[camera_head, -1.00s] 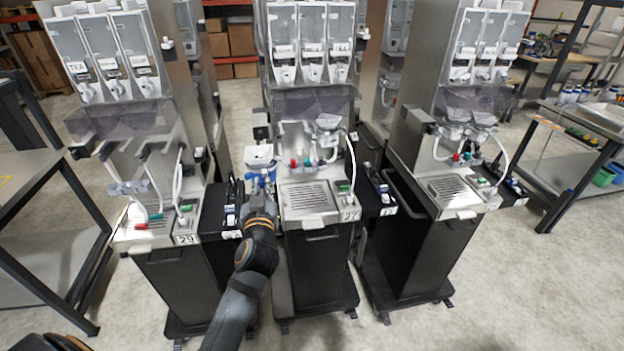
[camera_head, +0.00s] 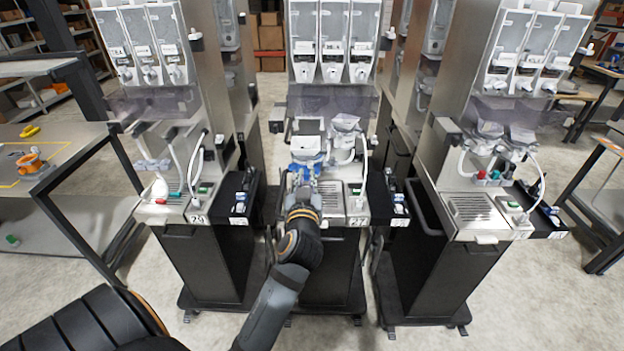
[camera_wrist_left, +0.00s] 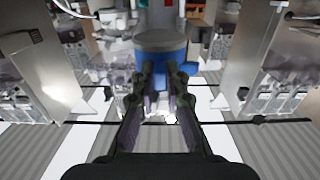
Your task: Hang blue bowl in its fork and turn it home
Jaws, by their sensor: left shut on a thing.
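The blue bowl (camera_head: 308,157) has a white upper part and a blue lower part. My right gripper is not in view.
The middle dispenser's drip tray (camera_head: 331,197) is right of my gripper. A white hose (camera_head: 365,160) hangs at the bay's right side. Dark side shelves (camera_head: 240,195) flank the machine. Similar dispensers stand left and right (camera_head: 470,200). A work table (camera_head: 50,150) is at far left.

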